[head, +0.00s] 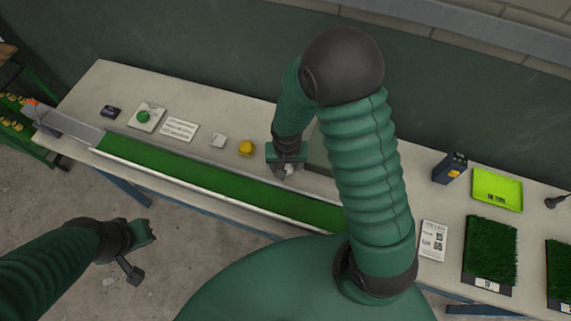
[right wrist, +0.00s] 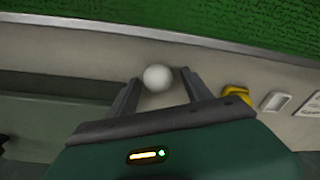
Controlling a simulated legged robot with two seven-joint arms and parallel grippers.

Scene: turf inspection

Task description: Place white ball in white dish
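The white ball (right wrist: 157,77) lies between the two fingers of my right gripper (right wrist: 160,84) in the right wrist view, with a small gap on each side. In the head view the right gripper (head: 288,172) points down at the bench by the green turf strip, with a bit of white at its fingers.
The turf channel (head: 200,176) runs along the bench front. At right are a dark device (head: 449,168), a lime tray (head: 497,188) and turf samples (head: 491,247).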

